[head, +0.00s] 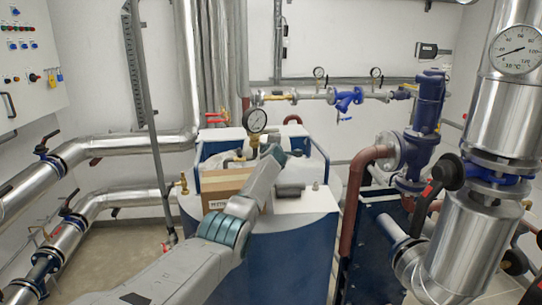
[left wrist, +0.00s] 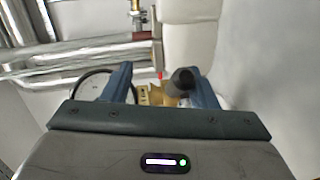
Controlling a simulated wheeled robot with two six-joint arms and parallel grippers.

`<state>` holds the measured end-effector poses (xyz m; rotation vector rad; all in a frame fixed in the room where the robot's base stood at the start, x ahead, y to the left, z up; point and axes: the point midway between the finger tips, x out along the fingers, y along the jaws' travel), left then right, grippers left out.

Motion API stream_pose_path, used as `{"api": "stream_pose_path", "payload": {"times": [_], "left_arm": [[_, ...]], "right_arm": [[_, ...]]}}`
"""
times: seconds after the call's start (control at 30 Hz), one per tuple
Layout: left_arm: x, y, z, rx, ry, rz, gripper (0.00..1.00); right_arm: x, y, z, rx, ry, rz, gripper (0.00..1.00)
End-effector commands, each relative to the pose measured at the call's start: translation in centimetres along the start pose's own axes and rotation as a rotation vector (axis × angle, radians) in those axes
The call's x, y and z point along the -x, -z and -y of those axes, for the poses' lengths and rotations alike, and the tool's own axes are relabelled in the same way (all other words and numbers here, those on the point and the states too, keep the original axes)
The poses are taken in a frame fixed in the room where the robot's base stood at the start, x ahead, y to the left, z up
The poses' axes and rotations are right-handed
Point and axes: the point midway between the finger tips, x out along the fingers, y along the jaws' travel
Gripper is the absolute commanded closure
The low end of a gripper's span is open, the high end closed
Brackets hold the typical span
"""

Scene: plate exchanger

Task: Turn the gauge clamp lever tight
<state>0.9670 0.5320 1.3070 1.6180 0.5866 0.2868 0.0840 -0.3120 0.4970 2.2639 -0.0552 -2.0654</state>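The round pressure gauge (head: 255,120) with a white dial stands upright above the blue-and-white unit; part of its dark ring (left wrist: 92,85) shows at the left in the left wrist view. My left gripper (head: 273,150) is just right of and below the gauge, mostly hidden behind my own arm in the head view. In the left wrist view its two blue fingers (left wrist: 161,85) are apart. A dark rounded lever end (left wrist: 182,79) and a brass-coloured fitting (left wrist: 160,95) show between them, the lever end closer to the right finger. Contact cannot be told. My right gripper is not in view.
A cardboard box (head: 224,184) sits on the unit (head: 310,225) beside my arm. A brown-red pipe (head: 352,200) and a blue pump (head: 427,110) stand to the right. Silver pipes (head: 130,145) run along the left. A second dial (head: 517,50) is at upper right.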

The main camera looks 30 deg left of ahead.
Motion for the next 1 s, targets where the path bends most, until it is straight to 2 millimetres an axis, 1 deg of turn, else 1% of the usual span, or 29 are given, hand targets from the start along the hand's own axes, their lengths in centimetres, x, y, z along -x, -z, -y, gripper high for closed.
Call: {"api": "stream_pose_path", "payload": {"times": [0.03, 0.07, 0.27, 0.5, 0.57, 0.8, 1.0], "left_arm": [[0.4, 0.4, -1.3, 0.006, -0.023, -0.003, 0.59], [0.6, 0.4, -1.4, 0.006, -0.024, -0.003, 0.59], [2.2, 0.2, -1.3, 0.004, -0.022, 0.011, 0.59], [4.8, 0.2, -1.2, 0.005, -0.023, 0.013, 0.59], [5.5, 0.2, -1.1, 0.006, -0.024, 0.013, 0.59], [8.9, 0.3, -0.5, 0.005, -0.021, 0.012, 0.59], [12.0, 0.5, 0.0, 0.003, -0.016, 0.011, 0.59]], "right_arm": [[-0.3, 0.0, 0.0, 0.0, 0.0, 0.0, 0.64], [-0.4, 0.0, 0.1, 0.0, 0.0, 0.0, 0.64], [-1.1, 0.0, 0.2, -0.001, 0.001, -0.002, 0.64], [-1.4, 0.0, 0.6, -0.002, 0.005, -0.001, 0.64], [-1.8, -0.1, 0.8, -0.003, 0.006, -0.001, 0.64], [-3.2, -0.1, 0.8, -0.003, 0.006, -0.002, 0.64], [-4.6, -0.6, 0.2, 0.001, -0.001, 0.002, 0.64]]}}
